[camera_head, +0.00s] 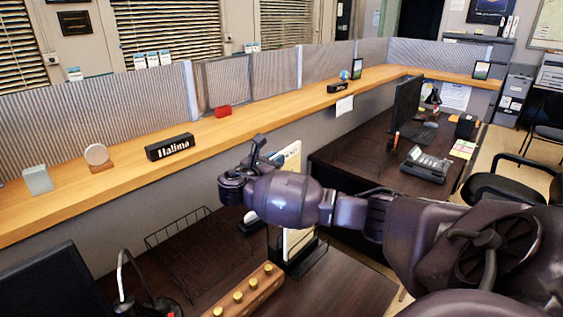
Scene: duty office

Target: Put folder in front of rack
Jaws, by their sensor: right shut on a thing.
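A pale cream folder (298,244) stands upright near the middle, partly behind my right arm; its top edge shows above the arm. A black rack (310,262) is around its lower part on the dark desk; I cannot tell whether they touch. A low black wire rack (182,244) lies to the left on the same desk. My right gripper (262,153) reaches in from the right, beside the folder. It is shut on the folder, though the contact is largely hidden. My left gripper is not in view.
A wooden block with yellow knobs (243,293) lies at the desk's front. A dark monitor (48,285) and a lamp stand at lower left. A wooden ledge (120,187) with a nameplate (170,147) runs behind. A phone (428,165) sits on the far desk.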

